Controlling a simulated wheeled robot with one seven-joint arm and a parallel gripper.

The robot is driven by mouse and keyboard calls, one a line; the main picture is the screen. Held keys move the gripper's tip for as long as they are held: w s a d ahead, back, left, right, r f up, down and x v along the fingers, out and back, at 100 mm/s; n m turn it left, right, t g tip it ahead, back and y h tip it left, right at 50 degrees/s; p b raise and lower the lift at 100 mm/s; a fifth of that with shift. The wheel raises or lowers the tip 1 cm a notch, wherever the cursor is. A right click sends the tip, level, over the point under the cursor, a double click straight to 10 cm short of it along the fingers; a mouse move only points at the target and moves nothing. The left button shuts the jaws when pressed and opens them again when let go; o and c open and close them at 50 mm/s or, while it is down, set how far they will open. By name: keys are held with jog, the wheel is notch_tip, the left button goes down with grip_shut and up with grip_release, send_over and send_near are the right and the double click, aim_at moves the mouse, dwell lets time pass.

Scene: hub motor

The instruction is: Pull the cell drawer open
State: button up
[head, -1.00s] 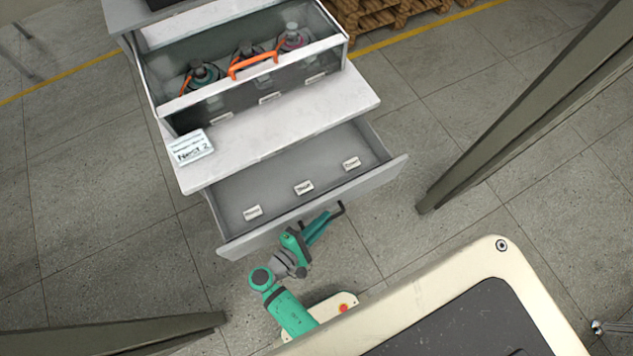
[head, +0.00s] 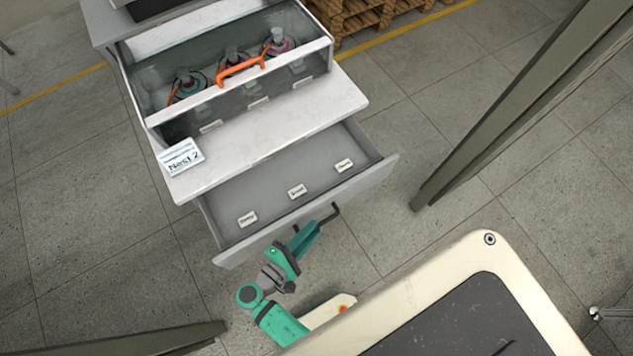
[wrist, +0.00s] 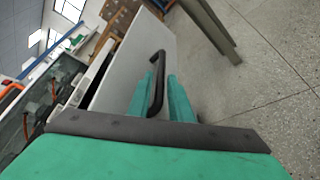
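The cell drawer (head: 285,205) is the lower grey drawer of the cabinet. It stands pulled well out, and its inside floor with several small labels shows in the head view. Its dark bar handle (head: 335,212) is on the front panel. My gripper (head: 312,232) is in front of that panel at the handle. In the wrist view, the handle (wrist: 157,80) shows between my two green fingers (wrist: 160,98), which stand apart with a gap at its side. The fingers look open rather than clamped on the bar.
A grey post (head: 500,110) rises at the right. Floor between is clear.

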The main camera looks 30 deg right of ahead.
jog(key=v, duration=0.7)
jog(key=shift+a, duration=0.2)
jog(key=s+a+f+y, duration=0.1)
jog(key=s+f+y, duration=0.3)
jog(key=f+y, duration=0.35)
jog(key=s+a+r+m+t+y, duration=0.1)
jog(key=s+a+m+t+y, duration=0.1)
jog(key=s+a+y, duration=0.15)
notch_tip(320, 180, up, 26)
jog(key=m+t+y, duration=0.3)
jog(key=m+t, duration=0.4)
jog(key=m, duration=0.1)
jog(key=shift+d+f+m+t, duration=0.15)
jog(key=shift+d+m+t, duration=0.2)
jog(key=shift+m+t, duration=0.05)
jog(key=shift+w, duration=0.15)
